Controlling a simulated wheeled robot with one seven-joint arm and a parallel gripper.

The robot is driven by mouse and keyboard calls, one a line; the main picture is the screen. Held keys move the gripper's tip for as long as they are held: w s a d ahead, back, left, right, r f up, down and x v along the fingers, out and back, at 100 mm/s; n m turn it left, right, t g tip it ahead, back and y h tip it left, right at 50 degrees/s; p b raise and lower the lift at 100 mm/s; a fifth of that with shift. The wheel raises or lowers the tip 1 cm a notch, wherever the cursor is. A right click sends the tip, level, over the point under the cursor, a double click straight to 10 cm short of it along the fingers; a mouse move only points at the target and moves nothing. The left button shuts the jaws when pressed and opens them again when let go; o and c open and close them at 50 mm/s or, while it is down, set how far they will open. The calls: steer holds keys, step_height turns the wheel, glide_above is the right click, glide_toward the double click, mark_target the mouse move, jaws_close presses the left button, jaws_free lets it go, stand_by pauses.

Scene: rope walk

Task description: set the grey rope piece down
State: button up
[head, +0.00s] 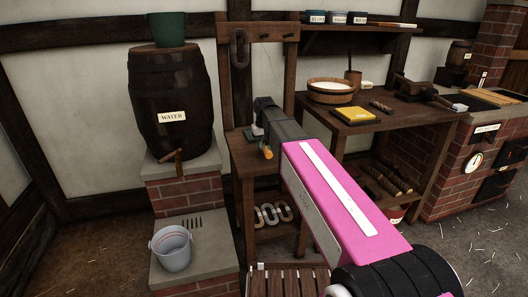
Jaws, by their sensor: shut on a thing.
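My arm reaches over the small wooden stand (243,160) at the middle left. My gripper (257,133) is at the arm's far end, low over the stand top and mostly covered by my dark wrist. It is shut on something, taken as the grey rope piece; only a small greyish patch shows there. I cannot tell whether the piece touches the stand top.
A water barrel (170,105) on a brick base stands to the left, with a metal bucket (171,246) below. A workbench (400,110) to the right holds a bowl (330,93) and a yellow block (354,114). Grey loops (272,213) lie on the stand's lower shelf.

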mark_target(264, 144)
steer(key=shift+f, duration=1.35)
steer(key=shift+f, duration=0.15)
steer(key=o, duration=0.9)
step_height(264, 144, up, 12)
steer(key=shift+w+r, duration=0.1)
steer(key=shift+r, duration=0.05)
